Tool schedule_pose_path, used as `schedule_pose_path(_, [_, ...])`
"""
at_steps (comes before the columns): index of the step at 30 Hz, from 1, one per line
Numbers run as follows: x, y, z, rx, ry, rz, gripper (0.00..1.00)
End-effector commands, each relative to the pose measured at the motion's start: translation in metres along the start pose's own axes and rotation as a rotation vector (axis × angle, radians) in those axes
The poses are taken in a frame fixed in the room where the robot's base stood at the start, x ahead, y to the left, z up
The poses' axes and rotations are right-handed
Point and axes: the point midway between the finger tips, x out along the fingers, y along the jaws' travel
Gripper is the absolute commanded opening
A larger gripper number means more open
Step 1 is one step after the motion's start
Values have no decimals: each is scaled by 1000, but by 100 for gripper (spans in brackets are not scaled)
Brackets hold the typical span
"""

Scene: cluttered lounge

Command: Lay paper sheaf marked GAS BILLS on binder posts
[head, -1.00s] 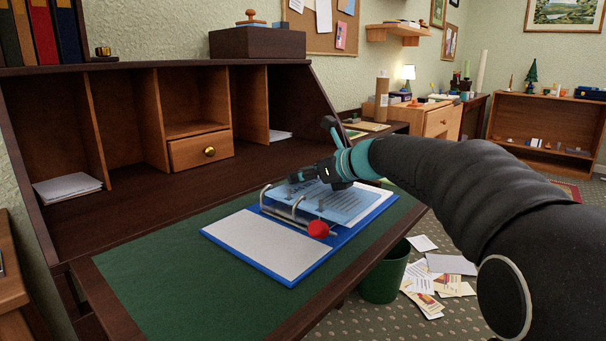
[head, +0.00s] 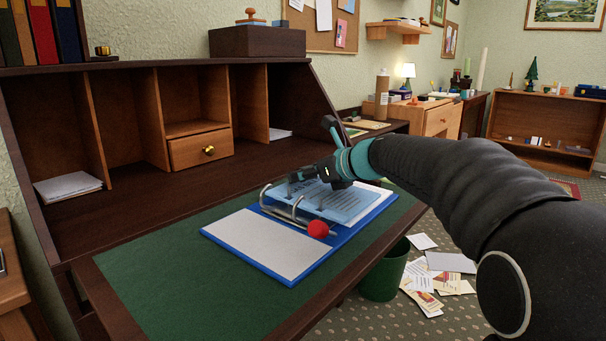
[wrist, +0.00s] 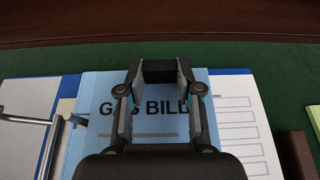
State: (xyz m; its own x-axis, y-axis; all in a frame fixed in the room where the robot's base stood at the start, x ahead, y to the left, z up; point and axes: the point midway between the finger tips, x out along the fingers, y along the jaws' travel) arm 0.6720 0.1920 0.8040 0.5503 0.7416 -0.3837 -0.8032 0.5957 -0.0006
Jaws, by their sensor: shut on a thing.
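The light-blue paper sheaf (head: 340,203), with GAS BILLS partly readable on it in the wrist view (wrist: 97,135), is over the right half of an open blue binder (head: 292,278). My gripper (head: 303,180) is shut on the sheaf, and its fingers cover part of the lettering in the wrist view. The curved metal binder posts (head: 266,197) stand at the sheaf's left edge, with a red knob (head: 318,229) at the near end. I cannot tell whether the posts pass through the sheaf. White sheets with printed boxes (wrist: 240,125) show beneath it.
The binder lies on the green desk top (head: 170,270), which is clear at the front left. Pigeonholes and a small drawer (head: 200,149) stand behind. A green bin (head: 384,272) and scattered papers (head: 432,285) are on the floor at right.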

Motion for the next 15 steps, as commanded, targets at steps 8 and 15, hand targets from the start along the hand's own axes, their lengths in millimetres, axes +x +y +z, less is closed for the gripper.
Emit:
schedule_pose_path(8, [2,0,-4,0,0,0,0])
schedule_pose_path(15, [3,0,-7,0,0,0,0])
